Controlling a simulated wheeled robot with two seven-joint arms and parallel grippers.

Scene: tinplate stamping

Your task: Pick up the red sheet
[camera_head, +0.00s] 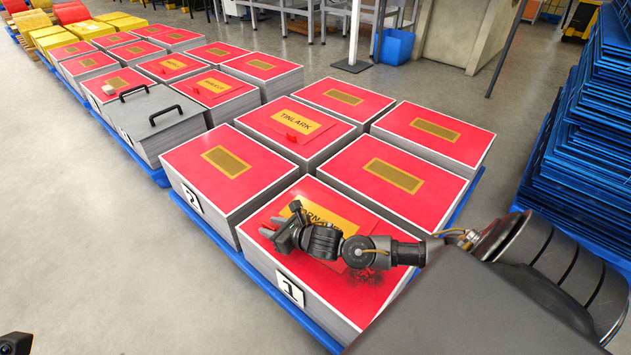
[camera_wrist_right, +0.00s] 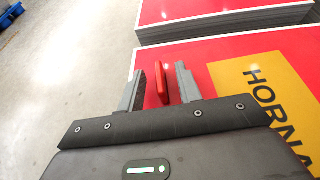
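The red sheet (camera_head: 322,211) with a yellow label lies on top of the front stack (camera_head: 318,292), which is marked 1. In the right wrist view the red sheet (camera_wrist_right: 218,50) carries a yellow label (camera_wrist_right: 275,85) reading "HORNA", partly cut off. A small upright red tab (camera_wrist_right: 161,83) stands beside the label. My right gripper (camera_head: 279,233) is low over the left part of this stack. In the wrist view my right gripper (camera_wrist_right: 162,88) is open, with one finger on each side of the tab and gaps visible.
Stack 2 (camera_head: 215,168) stands close behind, and more red-topped stacks (camera_head: 434,130) stand around it. A grey plate with black handles (camera_head: 150,112) is farther left. Blue racks (camera_head: 585,150) rise at the right. The floor (camera_head: 80,230) at left is clear.

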